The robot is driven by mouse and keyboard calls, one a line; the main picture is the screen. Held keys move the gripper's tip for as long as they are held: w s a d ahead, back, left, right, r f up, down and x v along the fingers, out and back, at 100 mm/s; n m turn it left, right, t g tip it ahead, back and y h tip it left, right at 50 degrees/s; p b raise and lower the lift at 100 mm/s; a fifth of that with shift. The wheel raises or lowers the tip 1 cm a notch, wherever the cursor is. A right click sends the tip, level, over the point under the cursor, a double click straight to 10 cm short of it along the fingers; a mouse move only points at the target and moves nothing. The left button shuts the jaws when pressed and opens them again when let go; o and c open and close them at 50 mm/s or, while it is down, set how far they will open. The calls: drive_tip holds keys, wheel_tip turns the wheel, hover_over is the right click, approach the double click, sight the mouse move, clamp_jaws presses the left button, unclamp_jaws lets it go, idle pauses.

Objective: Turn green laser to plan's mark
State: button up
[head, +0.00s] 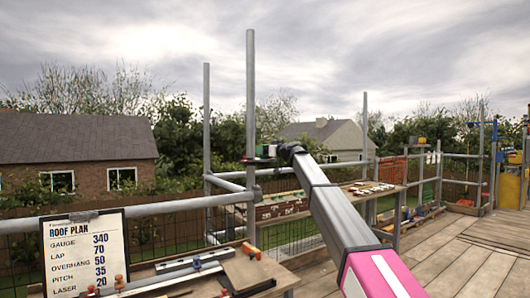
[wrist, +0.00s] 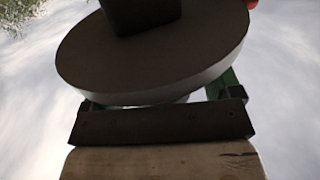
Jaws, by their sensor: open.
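The roof plan board (head: 84,252) stands at the front left in the head view. It reads gauge 340, lap 70, overhang 50, pitch 35 and laser 20. A small green thing, likely the green laser (head: 267,149), sits by the upright scaffold pole. My gripper (head: 279,153) is at the end of my raised arm, close beside it; its jaws are open but small in this view. In the wrist view a grey disc (wrist: 85,70) with a dark block fills the upper middle. Green parts (wrist: 228,84) show behind the disc. The laser's scale and mark cannot be read.
A scaffold pole (head: 250,90) stands right by my gripper. A bench (head: 225,272) with tools is at the front. A wooden plank (wrist: 160,163) with a dark bar (wrist: 160,123) lies low in the wrist view. The board deck (head: 450,255) at right has free room.

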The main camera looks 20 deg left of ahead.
drive_tip(key=shift+w+a, duration=0.15)
drive_tip(key=shift+a, duration=0.15)
drive_tip(key=shift+c, duration=0.3)
drive_tip(key=c, duration=0.9)
drive_tip(key=shift+o, duration=0.2)
drive_tip(key=shift+m+t+h, duration=0.3)
drive_tip(key=shift+m+t, duration=0.1)
drive_tip(key=shift+t, duration=0.2)
drive_tip(key=shift+m+t+h, duration=0.6)
drive_tip(key=shift+m+t, duration=0.1)
drive_tip(key=shift+t, duration=0.2)
drive_tip(key=shift+m+t+h, duration=1.9)
drive_tip(key=shift+t+h, duration=0.2)
drive_tip(key=shift+m+t+h, duration=0.8)
drive_tip(key=shift+m+h, duration=0.3)
drive_tip(key=shift+h, duration=0.4)
